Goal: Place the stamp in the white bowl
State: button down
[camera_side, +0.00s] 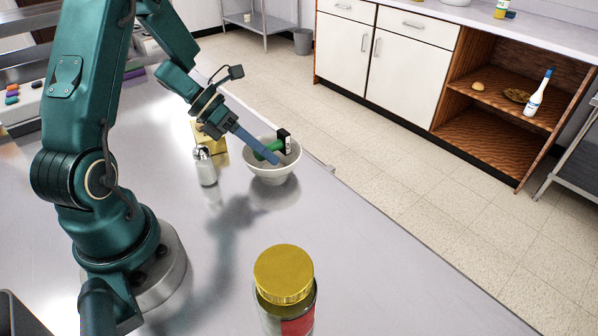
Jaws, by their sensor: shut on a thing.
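The stamp (272,148) has a green handle and a black end with a small pale mark. My gripper (271,154) comes in from the upper left, and its blue fingers are shut on the stamp's green handle. The stamp is tilted, with its black end up and to the right, and shows over the mouth of the white bowl (272,176). The bowl stands upright on the grey metal counter. I cannot tell whether the stamp touches the bowl's inside.
A shaker with a metal top (205,168) stands just left of the bowl, with a yellow box (217,141) behind it. A jar with a gold lid (285,276) stands in front. The counter (370,270) is clear to the right, up to its edge.

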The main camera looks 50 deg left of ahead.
jog(key=shift+f, duration=0.15)
jog(key=shift+c, duration=2)
grip_release()
notch_tip(320, 180, up, 7)
